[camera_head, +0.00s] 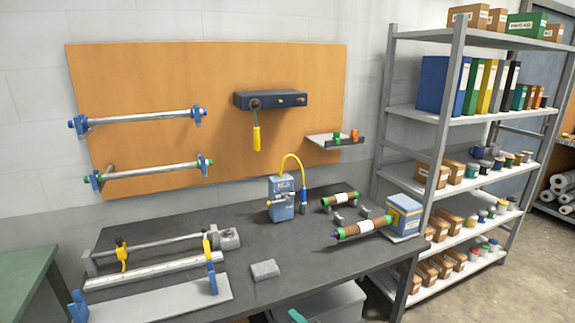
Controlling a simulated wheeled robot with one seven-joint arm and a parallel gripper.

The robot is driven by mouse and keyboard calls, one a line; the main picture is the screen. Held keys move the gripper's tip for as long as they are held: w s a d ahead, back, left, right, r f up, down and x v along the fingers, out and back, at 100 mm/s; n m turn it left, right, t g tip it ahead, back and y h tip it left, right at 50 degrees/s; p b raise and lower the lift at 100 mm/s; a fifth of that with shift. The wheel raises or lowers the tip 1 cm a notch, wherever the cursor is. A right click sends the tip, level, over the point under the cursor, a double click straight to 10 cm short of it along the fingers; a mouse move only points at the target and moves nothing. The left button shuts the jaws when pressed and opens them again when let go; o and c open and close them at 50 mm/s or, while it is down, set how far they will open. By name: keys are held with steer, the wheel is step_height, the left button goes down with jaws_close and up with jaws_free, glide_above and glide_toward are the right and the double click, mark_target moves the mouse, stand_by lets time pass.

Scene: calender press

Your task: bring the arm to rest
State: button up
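No part of my arm or gripper can be made out in the head camera view, so its pose and opening are not shown. The dark workbench (255,240) stands in front of me against the wall. A long roller fixture with yellow and blue handles (160,245) stands on its left part. A blue device with a yellow hose (281,198) stands at the back middle. Two rolls with green ends, one farther back (340,199) and one nearer (361,229), lie toward the right.
An orange wall panel (225,75) carries two bars (145,117), a dark blue box with a yellow handle (270,100) and a small shelf (330,140). A grey block (265,269) lies on the bench. A loaded shelf rack (455,117) stands right; a green table (22,270) stands left.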

steer(key=s+f+n+h, duration=0.1)
steer(key=s+f+h, duration=0.1)
steer(key=s+f, duration=0.45)
steer(key=s+f+n+h, duration=0.1)
steer(key=s+f+h, duration=0.15)
steer(key=s, duration=0.75)
steer(key=s+f+n+h, duration=0.1)
steer(key=s+f, duration=0.4)
steer(key=s, duration=0.3)
steer(key=s+a+r+n+t, duration=0.1)
steer(key=s+r, duration=0.3)
steer(key=s, duration=0.4)
steer(key=s+a+r+n+h, duration=0.1)
steer(key=s+r+n, duration=0.3)
steer(key=s, duration=0.4)
steer(key=s+a+r+n+t, duration=0.1)
steer(key=s+r+n, duration=0.2)
steer(key=s+r, duration=0.2)
steer(key=s, duration=0.3)
steer(key=shift+s+r+t, duration=0.2)
steer(key=shift+s+t, duration=0.1)
steer(key=shift+s, duration=0.05)
